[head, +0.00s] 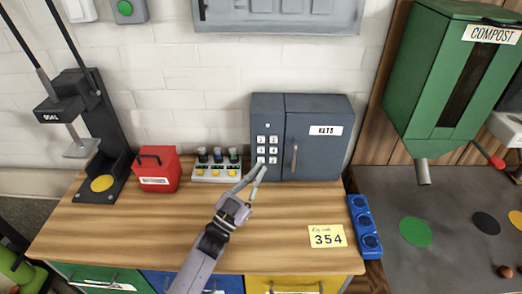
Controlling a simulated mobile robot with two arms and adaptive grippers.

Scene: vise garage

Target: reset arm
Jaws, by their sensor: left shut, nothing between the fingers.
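My left gripper (259,172) reaches in from the bottom over the wooden bench (200,245). It is shut and empty, with its fingertips in front of the lower keypad area of the grey key box (318,150). I cannot tell whether the fingertips touch the box. The box door, labelled KEYS, looks closed. My right gripper is not in view.
A yellow note reading 354 (327,236) lies right of my arm. A button panel (217,165), red box (158,169) and black press-like stand (92,130) are left. A green compost dispenser (428,85) hangs right. Bare bench surrounds my forearm.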

